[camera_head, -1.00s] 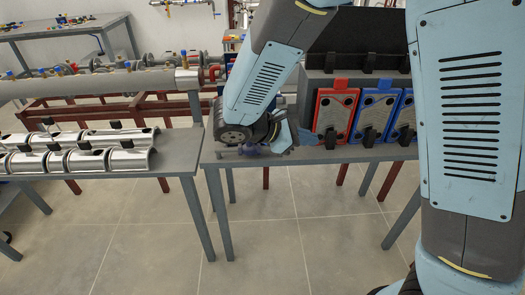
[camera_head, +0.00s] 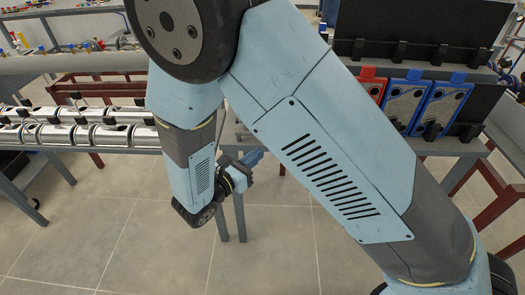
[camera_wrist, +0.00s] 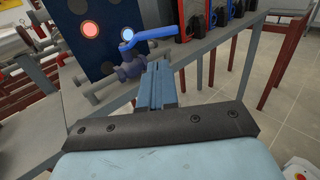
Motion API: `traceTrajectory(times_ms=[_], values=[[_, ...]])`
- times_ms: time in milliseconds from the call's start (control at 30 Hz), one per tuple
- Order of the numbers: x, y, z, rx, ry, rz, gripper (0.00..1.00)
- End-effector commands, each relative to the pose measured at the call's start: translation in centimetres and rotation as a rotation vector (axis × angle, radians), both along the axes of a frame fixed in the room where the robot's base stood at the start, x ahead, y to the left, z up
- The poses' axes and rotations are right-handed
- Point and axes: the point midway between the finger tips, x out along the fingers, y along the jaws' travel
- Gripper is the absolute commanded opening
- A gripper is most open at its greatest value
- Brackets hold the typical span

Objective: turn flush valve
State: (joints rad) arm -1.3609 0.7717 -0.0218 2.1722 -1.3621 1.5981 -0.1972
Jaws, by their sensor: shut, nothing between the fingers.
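In the wrist view, a blue valve (camera_wrist: 130,67) sits on a grey pipe in front of a dark panel. Its bright blue lever (camera_wrist: 151,34) points to the right, above the valve body. My gripper (camera_wrist: 159,68) is shut and empty, with its fingertips just right of the valve body and below the lever. I cannot tell whether the fingertips touch the valve. In the head view, my gripper (camera_head: 255,157) shows small beyond my forearm, in front of the bench. The valve is hidden behind my arm there.
The dark panel (camera_wrist: 75,52) carries a glowing red port (camera_wrist: 90,30) and a glowing blue port (camera_wrist: 127,34). A red plate (camera_head: 372,85) and blue plates (camera_head: 405,97) stand on the right bench. Chrome half-shells (camera_head: 85,137) lie on the left bench.

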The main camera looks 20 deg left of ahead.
Motion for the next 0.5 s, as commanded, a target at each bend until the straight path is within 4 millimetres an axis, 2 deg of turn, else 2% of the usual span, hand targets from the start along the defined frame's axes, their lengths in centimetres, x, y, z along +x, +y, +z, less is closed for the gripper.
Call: traceTrajectory(times_ms=[500], values=[[8.2,-4.0,0.0,0.001,0.000,-0.005,0.00]])
